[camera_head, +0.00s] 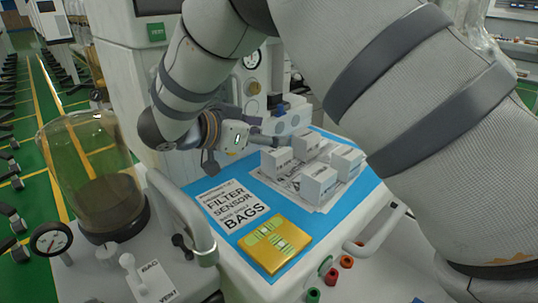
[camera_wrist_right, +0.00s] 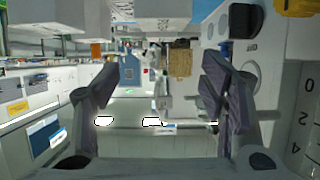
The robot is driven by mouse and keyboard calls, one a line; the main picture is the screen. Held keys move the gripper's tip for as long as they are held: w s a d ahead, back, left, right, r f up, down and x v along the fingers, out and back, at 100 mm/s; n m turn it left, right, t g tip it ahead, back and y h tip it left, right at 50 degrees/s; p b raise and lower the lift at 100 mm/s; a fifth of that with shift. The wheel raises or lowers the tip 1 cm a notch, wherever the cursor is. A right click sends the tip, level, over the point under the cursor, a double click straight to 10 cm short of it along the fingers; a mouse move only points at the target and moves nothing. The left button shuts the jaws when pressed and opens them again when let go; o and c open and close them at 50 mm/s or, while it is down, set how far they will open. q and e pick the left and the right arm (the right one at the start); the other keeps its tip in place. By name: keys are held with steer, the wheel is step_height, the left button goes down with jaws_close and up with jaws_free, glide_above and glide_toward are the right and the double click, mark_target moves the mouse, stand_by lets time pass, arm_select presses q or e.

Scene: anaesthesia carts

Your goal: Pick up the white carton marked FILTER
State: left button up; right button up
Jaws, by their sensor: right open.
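Several white cartons stand on a pale printed sheet or tray (camera_head: 322,207) on the blue mat (camera_head: 204,184) in the head view: a left one (camera_head: 276,164), a back one (camera_head: 306,145), a right one (camera_head: 346,162) and a front one (camera_head: 318,186). Their small dark print is too small to read, so I cannot tell which is marked FILTER. My right gripper (camera_head: 262,136) is beside and behind the left carton, partly hidden by its own wrist. In the right wrist view my gripper (camera_wrist_right: 158,72) is open, with nothing between its fingers. My left gripper is not in view.
A printed card (camera_head: 232,206) reading FILTER, SENSOR, BAGS and a yellow packet (camera_head: 274,244) lie on the mat. A grey curved handle (camera_head: 190,215) and a clear dome (camera_head: 92,165) stand at left. My large arm link covers the right side.

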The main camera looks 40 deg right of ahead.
mark_target(286, 149)
steer(key=f, duration=0.4)
steer(key=shift+d+f, duration=0.3)
steer(key=shift+f, duration=0.05)
steer(key=x, duration=0.6)
steer(key=shift+w+d, duration=0.2)
steer(key=shift+d, duration=0.2)
steer(key=c, duration=1.3)
